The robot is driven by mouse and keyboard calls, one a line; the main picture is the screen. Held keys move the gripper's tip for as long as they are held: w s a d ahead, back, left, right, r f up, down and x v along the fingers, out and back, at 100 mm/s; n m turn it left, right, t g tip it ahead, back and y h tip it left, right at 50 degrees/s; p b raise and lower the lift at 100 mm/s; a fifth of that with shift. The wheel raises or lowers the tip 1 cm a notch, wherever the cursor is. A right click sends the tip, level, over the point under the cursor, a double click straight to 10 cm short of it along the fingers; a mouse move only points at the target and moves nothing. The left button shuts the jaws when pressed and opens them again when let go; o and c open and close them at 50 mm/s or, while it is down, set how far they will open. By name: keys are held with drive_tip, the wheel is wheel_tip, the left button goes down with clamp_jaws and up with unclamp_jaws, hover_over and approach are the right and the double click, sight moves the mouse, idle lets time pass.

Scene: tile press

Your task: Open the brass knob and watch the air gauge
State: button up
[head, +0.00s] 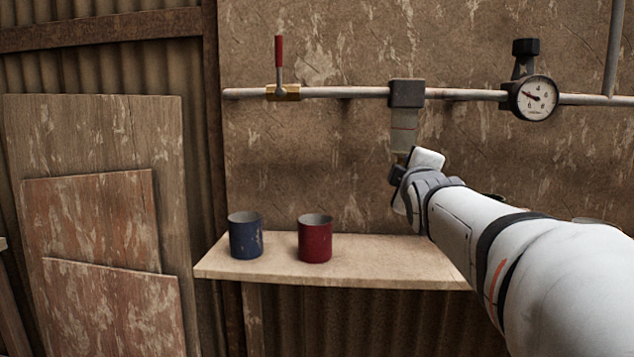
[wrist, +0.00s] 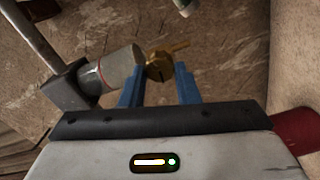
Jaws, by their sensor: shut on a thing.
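The brass knob (wrist: 159,66) sits at the end of a clear, red-lined bowl (wrist: 118,70) in the wrist view. My gripper (wrist: 158,82) has its two blue fingers on either side of the knob and is shut on it. In the head view my gripper (head: 402,182) is just below the hanging bowl (head: 404,130), and the knob is hidden there. The air gauge (head: 534,98) is a round white dial on the pipe at the upper right. Its needle points left and slightly up; the exact reading is too small to tell.
A pipe (head: 340,92) runs along the wall, with a red-handled valve (head: 279,65) at left and a dark filter block (head: 406,93). A shelf (head: 370,265) below holds a blue mug (head: 245,238) and a red mug (head: 315,240). Boards (head: 100,220) lean at left.

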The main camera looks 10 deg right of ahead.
drive_tip(key=shift+f+n+b, duration=0.2)
drive_tip(key=shift+n+b, duration=0.15)
drive_tip(key=shift+n, duration=0.35)
drive_tip(key=o, duration=1)
drive_tip(key=shift+r, duration=0.1)
drive_tip(key=shift+c, duration=0.2)
